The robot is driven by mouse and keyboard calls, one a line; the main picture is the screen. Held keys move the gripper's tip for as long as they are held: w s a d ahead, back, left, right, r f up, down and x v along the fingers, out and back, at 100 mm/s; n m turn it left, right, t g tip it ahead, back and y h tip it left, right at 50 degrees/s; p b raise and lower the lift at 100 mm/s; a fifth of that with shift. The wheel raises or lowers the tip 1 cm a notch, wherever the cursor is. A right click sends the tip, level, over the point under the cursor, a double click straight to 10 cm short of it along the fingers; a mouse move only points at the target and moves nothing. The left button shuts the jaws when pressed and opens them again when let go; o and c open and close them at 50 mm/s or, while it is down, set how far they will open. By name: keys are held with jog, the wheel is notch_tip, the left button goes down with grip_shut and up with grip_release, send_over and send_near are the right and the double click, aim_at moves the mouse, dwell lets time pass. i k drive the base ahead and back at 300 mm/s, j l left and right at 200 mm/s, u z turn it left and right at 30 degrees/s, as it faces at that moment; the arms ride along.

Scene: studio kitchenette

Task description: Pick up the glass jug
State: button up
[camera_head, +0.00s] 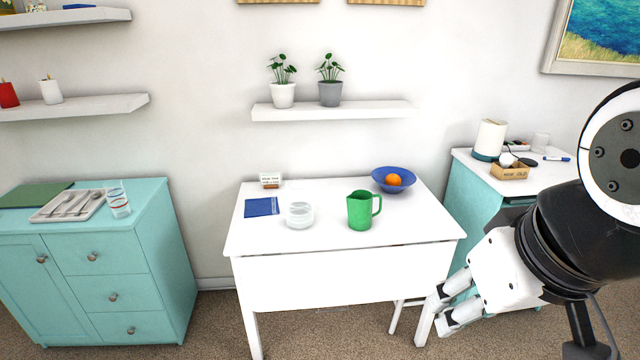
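A green jug (360,211) with a handle on its right side stands upright on the white table, right of the middle. Its green looks solid, and I cannot tell if it is glass. A clear, round glass vessel (299,215) stands to its left; no handle can be made out on it. My gripper (439,312) is at the lower right, in front of the table's right side and below its top, well apart from both vessels. Its fingers point left, are spread apart and hold nothing.
The white table (340,262) also bears a blue cloth (262,207), a small sign (270,181) and a blue bowl (383,181) with an orange (394,180). A wall shelf (335,111) with two plants hangs above. A teal cabinet (98,275) stands left, a cluttered side table (466,160) right.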

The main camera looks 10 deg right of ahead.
aim_at(300, 193)
jog(key=l+u, duration=0.1)
jog(key=u, duration=0.4)
jog(key=i+l+u, duration=0.15)
jog(key=l, duration=0.15)
jog(key=i+l+u, duration=0.2)
jog(key=l+u, duration=0.15)
jog(key=l, duration=0.3)
jog(key=i+l+u, duration=0.15)
jog(key=l, duration=0.7)
jog(key=i+l, duration=0.15)
jog(key=l, duration=0.4)
jog(key=j+u, duration=0.05)
